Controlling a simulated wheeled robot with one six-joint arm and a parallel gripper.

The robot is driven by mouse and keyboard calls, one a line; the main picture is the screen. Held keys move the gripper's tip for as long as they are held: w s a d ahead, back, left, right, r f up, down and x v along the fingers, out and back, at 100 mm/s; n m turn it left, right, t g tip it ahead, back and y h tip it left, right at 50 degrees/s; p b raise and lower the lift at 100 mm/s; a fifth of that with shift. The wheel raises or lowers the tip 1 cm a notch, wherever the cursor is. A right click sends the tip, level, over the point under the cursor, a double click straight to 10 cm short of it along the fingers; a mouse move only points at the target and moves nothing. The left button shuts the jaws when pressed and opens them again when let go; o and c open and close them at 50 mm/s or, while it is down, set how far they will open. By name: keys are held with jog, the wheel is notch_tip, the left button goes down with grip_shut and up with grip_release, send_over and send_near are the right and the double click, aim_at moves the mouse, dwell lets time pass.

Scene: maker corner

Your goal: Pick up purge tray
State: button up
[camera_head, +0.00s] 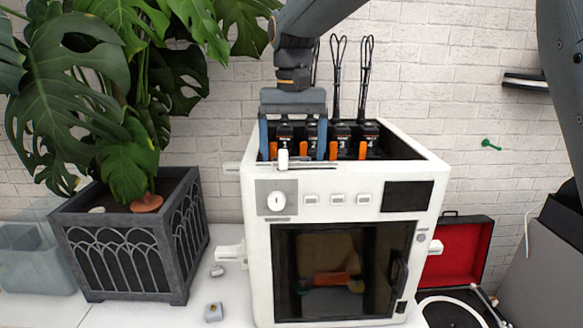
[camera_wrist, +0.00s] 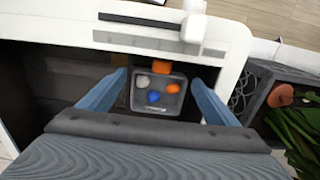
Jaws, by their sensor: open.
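The purge tray is a small dark grey square tray (camera_wrist: 147,108) holding white, blue and orange blobs. In the wrist view it sits inside the open top of a white printer (camera_head: 255,222), near its front wall. My gripper (camera_head: 293,157) points down into that opening. In the wrist view, my gripper (camera_wrist: 158,80) is open, with one blue finger on each side of the tray and gaps between. I cannot tell how far the fingertips are above it. An orange piece (camera_wrist: 161,67) shows at the tray's front edge. In the head view I cannot make out the tray.
Several numbered black units with orange tabs (camera_head: 341,133) stand in the printer top, close to my fingers. A white lever (camera_head: 283,158) is at the front rim. A planter (camera_head: 140,245) stands left, a red-lined case (camera_head: 462,252) right. Small parts (camera_head: 213,312) lie on the table.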

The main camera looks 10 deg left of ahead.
jog(key=shift+f, duration=1.1)
jog(key=c, duration=0.8)
